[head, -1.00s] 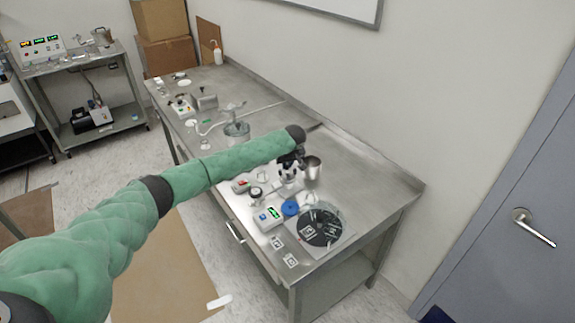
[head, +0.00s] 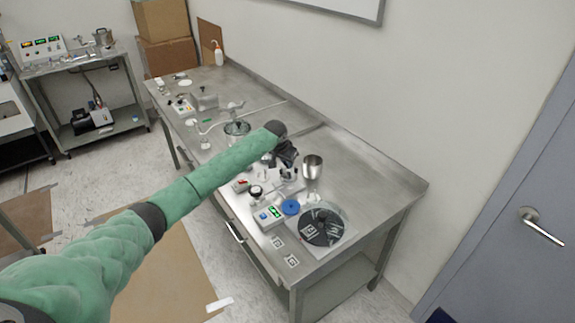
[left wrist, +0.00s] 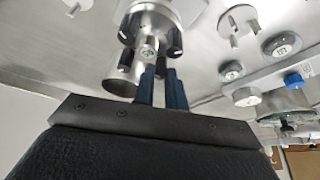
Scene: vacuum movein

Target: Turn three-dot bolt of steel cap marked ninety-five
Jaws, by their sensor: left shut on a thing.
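A steel cap (left wrist: 149,22) with several black-handled bolts around it shows in the left wrist view. A small light mark sits on the cap's near face, too small to read. My left gripper (left wrist: 161,72), with dark blue fingers, is at the cap's near side and shut on one black bolt (left wrist: 160,64). The fingers partly cover that bolt, and I cannot see its dots. In the head view my left gripper (head: 287,157) is over the bench apparatus and hides much of the cap. My right gripper is not in view.
A glass vessel (head: 237,128) stands farther back.

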